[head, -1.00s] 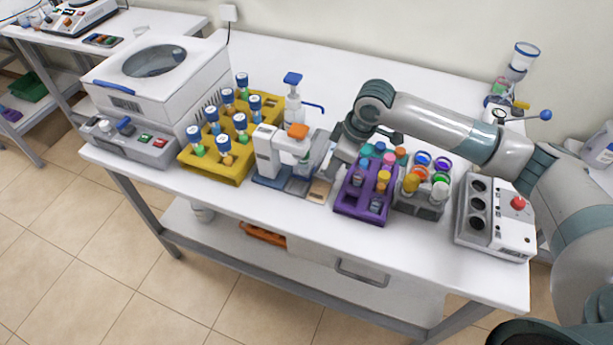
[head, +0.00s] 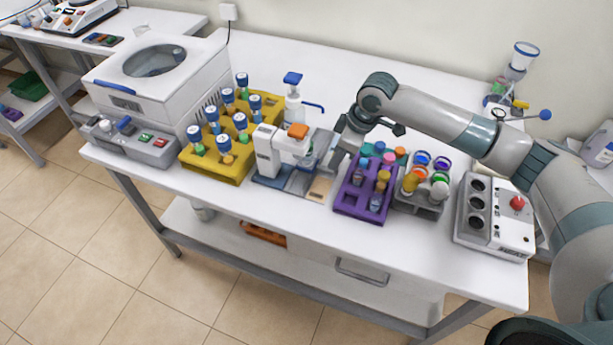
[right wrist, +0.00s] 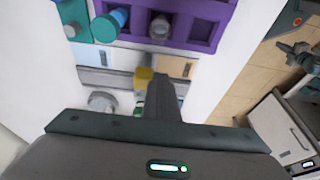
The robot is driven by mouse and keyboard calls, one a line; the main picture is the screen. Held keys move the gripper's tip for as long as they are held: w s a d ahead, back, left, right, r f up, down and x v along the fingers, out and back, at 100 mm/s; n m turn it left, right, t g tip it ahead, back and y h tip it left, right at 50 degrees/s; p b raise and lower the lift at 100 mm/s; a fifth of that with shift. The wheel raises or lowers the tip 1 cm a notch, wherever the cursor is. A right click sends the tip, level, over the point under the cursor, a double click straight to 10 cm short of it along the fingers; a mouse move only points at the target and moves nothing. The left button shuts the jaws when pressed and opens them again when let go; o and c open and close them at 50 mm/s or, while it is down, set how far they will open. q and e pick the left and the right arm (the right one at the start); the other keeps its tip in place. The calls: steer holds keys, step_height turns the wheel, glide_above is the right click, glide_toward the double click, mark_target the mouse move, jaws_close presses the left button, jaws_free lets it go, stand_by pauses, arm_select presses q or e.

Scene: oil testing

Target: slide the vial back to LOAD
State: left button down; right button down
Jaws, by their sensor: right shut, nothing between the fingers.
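The small white and blue tester (head: 268,152), with an orange top, stands at the middle of the bench. Its sliding track (head: 302,182) runs along its front right side and ends in a tan pad (head: 320,188). My right gripper (head: 334,163) is shut and empty, pointing down at the track just right of the tester. In the right wrist view, its finger (right wrist: 163,88) is beside a small yellow-topped thing (right wrist: 143,76), which may be the vial. A tan patch (right wrist: 175,67) and a pale blue patch show there too. I cannot read any label. My left gripper is not in view.
A purple rack (head: 349,210) with capped vials stands close right of the gripper. A yellow rack (head: 213,172) stands left of the tester, a dispenser bottle (head: 293,105) behind it. A grey rack and a red-knobbed box (head: 505,228) are farther right. The bench front is clear.

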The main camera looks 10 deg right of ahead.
steer(key=shift+w, duration=0.1)
steer(key=shift+w+d+p, duration=0.35)
steer(key=shift+w+d, duration=0.45)
steer(key=shift+w, duration=0.3)
steer(key=shift+s+a+p, duration=0.25)
steer(key=shift+s+p, duration=0.1)
steer(key=shift+p, duration=0.35)
step_height(320, 180, up, 8)
steer(key=p, duration=0.7)
steer(key=shift+f+p, duration=0.2)
steer(key=shift+p, duration=0.2)
